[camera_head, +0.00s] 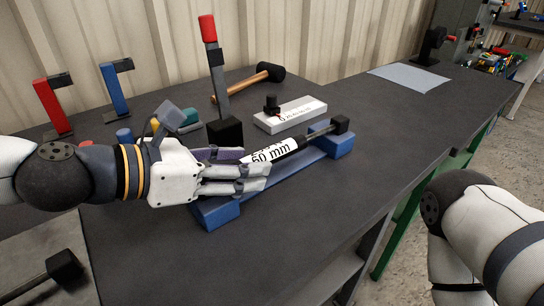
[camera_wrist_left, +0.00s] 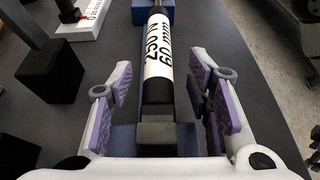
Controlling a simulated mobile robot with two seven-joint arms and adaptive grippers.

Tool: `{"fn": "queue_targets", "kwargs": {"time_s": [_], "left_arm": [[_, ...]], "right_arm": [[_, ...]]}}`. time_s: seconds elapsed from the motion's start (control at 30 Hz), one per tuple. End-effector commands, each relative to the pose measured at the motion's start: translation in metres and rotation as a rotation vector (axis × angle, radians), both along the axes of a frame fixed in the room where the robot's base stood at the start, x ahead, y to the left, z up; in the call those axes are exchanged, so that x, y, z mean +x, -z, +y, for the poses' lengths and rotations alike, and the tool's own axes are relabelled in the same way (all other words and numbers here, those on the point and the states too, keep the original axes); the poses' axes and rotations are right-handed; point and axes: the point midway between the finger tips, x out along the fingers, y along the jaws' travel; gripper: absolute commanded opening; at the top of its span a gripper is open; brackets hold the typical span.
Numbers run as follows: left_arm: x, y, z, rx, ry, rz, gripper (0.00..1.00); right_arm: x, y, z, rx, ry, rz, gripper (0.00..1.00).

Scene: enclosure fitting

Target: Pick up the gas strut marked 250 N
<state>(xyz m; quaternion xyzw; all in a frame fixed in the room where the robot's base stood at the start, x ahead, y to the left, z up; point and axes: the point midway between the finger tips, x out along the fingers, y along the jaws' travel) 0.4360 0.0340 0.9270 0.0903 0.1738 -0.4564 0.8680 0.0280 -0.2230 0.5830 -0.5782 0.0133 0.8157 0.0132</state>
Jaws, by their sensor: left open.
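A black gas strut (camera_head: 310,136) with a white label lies along a blue cradle (camera_head: 215,211) on the dark bench. In the left wrist view the strut's label (camera_wrist_left: 157,50) reads 250 N and 60 mm. My left gripper (camera_head: 256,165) is open, and its fingers reach over the near part of the strut, hiding part of it and of the label. In the left wrist view the purple-padded fingers of the gripper (camera_wrist_left: 163,92) stand on either side of the strut with visible gaps. My right gripper is out of view; only the right arm shows at lower right.
A red-tipped post (camera_head: 213,70) in a black block (camera_head: 225,133) stands behind the gripper, with a labelled white block (camera_head: 291,114) beside it and a mallet (camera_head: 245,83) behind. Red (camera_head: 52,105) and blue (camera_head: 115,90) uprights stand left. The bench right of the cradle is clear.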

Motion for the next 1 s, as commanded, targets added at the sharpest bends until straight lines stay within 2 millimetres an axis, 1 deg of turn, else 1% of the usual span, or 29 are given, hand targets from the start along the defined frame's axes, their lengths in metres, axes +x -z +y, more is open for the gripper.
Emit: {"fn": "queue_targets", "kwargs": {"time_s": [0.03, 0.1, 0.3, 0.47, 0.5, 0.83, 0.93, 1.0], "left_arm": [[0.004, 0.005, -0.005, 0.001, 0.001, 0.002, 0.46], [0.006, 0.005, -0.009, 0.0, 0.001, 0.0, 0.46], [0.006, 0.002, -0.009, -0.001, 0.0, -0.004, 0.46], [0.006, 0.002, -0.009, 0.0, 0.0, -0.003, 0.09], [0.006, 0.002, -0.009, 0.0, 0.0, -0.003, 0.0], [0.006, 0.001, -0.008, 0.0, -0.001, -0.005, 0.0], [0.005, -0.006, -0.008, 0.0, 0.0, -0.008, 0.0], [0.004, -0.016, -0.008, 0.0, -0.002, -0.013, 0.0]], "right_arm": [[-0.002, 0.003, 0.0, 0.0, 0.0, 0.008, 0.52], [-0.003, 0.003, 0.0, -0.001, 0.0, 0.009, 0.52], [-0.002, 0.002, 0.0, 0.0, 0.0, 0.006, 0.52], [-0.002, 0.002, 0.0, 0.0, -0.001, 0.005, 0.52], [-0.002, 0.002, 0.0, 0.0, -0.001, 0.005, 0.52], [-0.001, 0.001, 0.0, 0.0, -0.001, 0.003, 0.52], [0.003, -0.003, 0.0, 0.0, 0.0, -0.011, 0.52], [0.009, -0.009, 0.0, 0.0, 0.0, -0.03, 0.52]]}}
